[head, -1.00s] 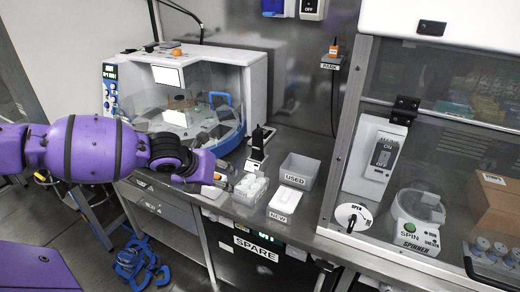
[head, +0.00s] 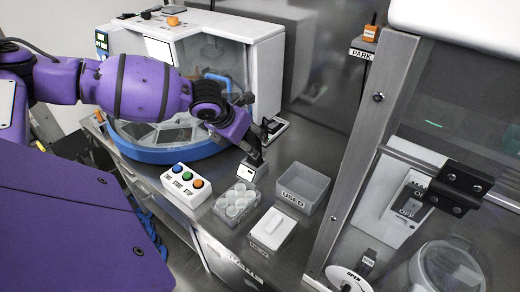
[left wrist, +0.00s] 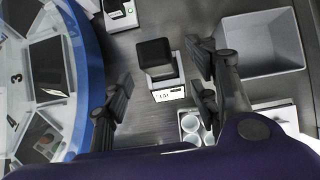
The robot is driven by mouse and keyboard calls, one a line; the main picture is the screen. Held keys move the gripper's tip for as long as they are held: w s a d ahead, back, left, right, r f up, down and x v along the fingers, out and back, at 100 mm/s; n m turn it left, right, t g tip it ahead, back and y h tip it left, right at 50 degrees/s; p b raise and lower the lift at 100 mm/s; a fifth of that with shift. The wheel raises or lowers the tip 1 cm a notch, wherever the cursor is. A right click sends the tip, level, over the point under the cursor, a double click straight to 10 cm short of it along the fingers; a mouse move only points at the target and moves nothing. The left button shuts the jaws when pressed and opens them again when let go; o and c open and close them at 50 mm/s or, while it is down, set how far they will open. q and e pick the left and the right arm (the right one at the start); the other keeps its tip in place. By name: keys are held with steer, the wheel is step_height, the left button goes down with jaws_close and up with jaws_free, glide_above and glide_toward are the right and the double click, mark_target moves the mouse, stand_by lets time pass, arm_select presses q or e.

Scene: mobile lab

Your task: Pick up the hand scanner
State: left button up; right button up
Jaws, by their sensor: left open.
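The hand scanner seems to be the dark, square-topped device (left wrist: 155,52) standing in a small pale holder with a label (left wrist: 166,90) in the left wrist view. In the head view the holder (head: 252,171) stands on the steel counter, and my gripper largely hides the device. My left gripper (head: 262,147) is open right over it. In the left wrist view the open fingers (left wrist: 161,88) lie left and right of the device, with gaps and nothing held. I cannot tell the exact height of the fingertips. My right gripper is not in view.
A grey USED bin (head: 318,182) stands right of the holder. A tray of white cups (head: 237,203), a white NEW box (head: 274,227) and a button box (head: 184,187) stand in front. A blue-rimmed machine (head: 155,152) is close on the left; another small device (head: 277,127) is behind.

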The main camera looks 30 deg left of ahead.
mark_target(252, 144)
arm_select(q)
steer(key=x, duration=0.6)
steer(key=shift+f, duration=0.3)
steer(key=shift+r, duration=0.1)
steer(key=shift+c, duration=0.4)
jaws_close()
